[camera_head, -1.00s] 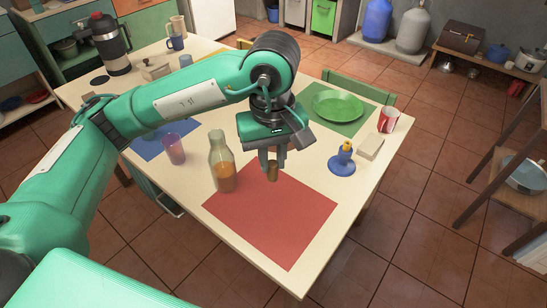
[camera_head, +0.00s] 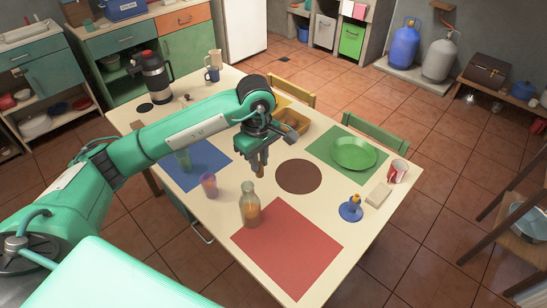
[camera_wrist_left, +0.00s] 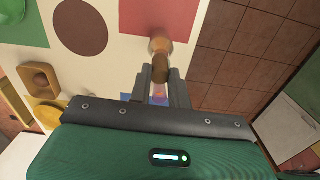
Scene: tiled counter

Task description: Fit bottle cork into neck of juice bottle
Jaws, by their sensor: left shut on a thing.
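The juice bottle (camera_head: 250,210) is clear glass with orange juice in its lower part and stands upright at the red mat's left corner. Its neck looks open. My left gripper (camera_head: 260,168) points down beyond the bottle and slightly right of it in the head view. It is shut on the brown bottle cork (camera_wrist_left: 160,69), which shows between the fingertips in the left wrist view. The bottle (camera_wrist_left: 159,45) appears just past the cork there, with the cork apart from the neck as seen from the head. My right gripper is not in view.
A pink glass (camera_head: 209,185) stands left of the bottle. A red mat (camera_head: 290,250), brown round mat (camera_head: 299,177) and green plate (camera_head: 354,153) lie on the table. A blue candle holder (camera_head: 351,210) stands right. A wooden basket (camera_head: 291,121) is behind.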

